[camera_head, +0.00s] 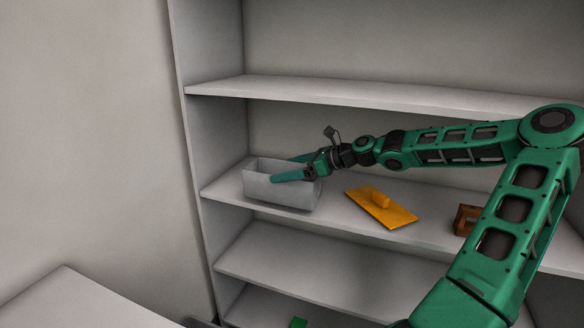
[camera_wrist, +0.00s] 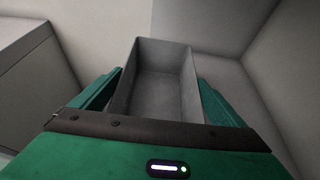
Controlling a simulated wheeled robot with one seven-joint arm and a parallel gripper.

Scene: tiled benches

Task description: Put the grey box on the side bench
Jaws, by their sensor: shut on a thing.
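The grey box (camera_head: 278,190) is an open-topped, empty rectangular box at the left end of a middle shelf. My gripper (camera_head: 288,168) reaches in from the right and is shut on it, with one finger along the near side wall. In the wrist view the grey box (camera_wrist: 158,80) lies between my two green fingers (camera_wrist: 160,98), one along each long side. The head view does not clearly show whether the box rests on the shelf or hangs just above it. A pale flat top (camera_head: 75,300) at the lower left may be the side bench.
An orange float-like tool (camera_head: 381,207) lies on the same shelf to the right of the box, and a brown block-like thing (camera_head: 466,220) stands farther right. The shelf above (camera_head: 350,93) overhangs my arm. A green thing (camera_head: 298,322) is low down.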

